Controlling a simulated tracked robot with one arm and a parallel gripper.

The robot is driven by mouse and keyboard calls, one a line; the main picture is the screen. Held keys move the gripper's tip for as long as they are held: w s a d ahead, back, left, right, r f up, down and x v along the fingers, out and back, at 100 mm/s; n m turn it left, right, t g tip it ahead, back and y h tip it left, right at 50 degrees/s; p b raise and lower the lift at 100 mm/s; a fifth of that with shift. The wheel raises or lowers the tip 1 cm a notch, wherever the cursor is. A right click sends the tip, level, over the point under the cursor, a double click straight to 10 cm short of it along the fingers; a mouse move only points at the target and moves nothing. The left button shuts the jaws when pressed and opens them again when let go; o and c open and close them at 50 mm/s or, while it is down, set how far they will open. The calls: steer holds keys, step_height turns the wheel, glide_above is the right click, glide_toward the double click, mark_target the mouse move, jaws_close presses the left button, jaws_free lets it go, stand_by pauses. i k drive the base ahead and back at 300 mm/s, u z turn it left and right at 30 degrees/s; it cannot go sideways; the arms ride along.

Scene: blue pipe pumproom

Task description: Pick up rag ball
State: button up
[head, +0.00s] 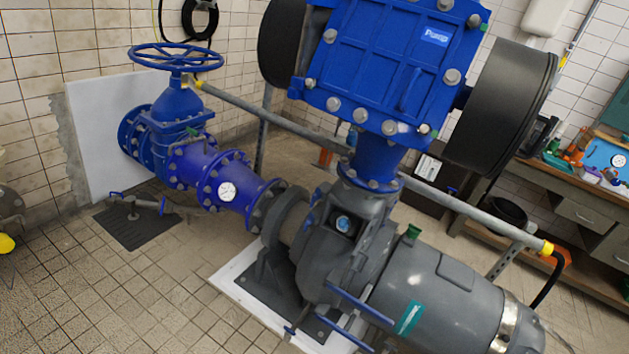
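I cannot make out a rag ball for certain anywhere in the head view. A small rounded yellow thing (6,243) is cut off by the left edge, low beside a grey part; I cannot tell what it is. Several small items lie on the workbench at the right, too small to tell whether one is a rag. My gripper does not show in the head view.
A grey pump and motor (430,290) on a pale base fill the lower middle. Blue pipework (205,170) with a handwheel (176,57) stands left, a blue housing (395,60) above. A grey rail (280,120) crosses behind. The workbench (560,190) stands right. Tiled floor (110,290) is clear lower left.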

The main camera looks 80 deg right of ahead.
mark_target(343, 223)
steer(key=i, duration=2.1)
steer(key=z, duration=3.05)
steer(key=i, duration=0.5)
steer(key=z, duration=0.05)
steer(key=k, duration=0.45)
steer(key=z, duration=0.2)
